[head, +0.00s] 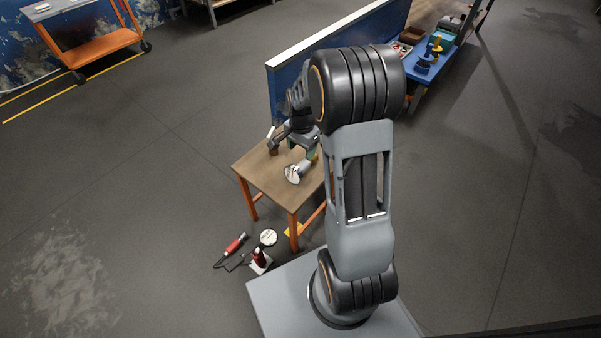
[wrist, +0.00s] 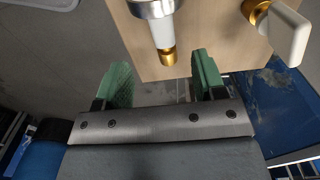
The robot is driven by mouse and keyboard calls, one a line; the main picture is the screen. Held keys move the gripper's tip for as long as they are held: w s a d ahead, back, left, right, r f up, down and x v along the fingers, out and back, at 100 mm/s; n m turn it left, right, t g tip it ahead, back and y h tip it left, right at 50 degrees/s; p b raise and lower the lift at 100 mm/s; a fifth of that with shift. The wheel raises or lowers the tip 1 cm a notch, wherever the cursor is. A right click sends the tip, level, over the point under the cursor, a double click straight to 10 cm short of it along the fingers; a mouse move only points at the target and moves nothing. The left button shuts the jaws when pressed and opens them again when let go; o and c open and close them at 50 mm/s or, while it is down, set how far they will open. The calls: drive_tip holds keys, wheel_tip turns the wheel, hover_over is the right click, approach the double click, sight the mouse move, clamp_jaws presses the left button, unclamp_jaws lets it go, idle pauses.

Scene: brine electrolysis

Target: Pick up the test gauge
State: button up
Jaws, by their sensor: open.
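A gauge with a round white dial and steel rim (head: 293,174) lies on the small wooden-topped table (head: 262,178) in the head view. In the wrist view its steel rim (wrist: 152,9) is cut off at the top edge, with a white stem and brass end fitting pointing toward my gripper. My gripper (wrist: 162,78) is open, with green finger pads on either side and nothing held. The brass end shows ahead, between the fingertips in the picture; the exact gap cannot be told. In the head view my gripper (head: 300,146) is over the table's far part, partly hidden by my arm.
A brass fitting with a white lever (wrist: 282,25) is at the wrist view's upper right. On the floor lie a red-handled tool (head: 236,245) and another white disc (head: 268,237). A blue partition (head: 330,45) stands behind the table.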

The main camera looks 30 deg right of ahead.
sight(300, 166)
drive_tip(key=shift+a+f+b, duration=0.2)
drive_tip(key=shift+f+b, duration=1.8)
drive_tip(key=shift+f, duration=2.75)
drive_tip(key=shift+r, duration=0.1)
drive_tip(key=c, duration=1.1)
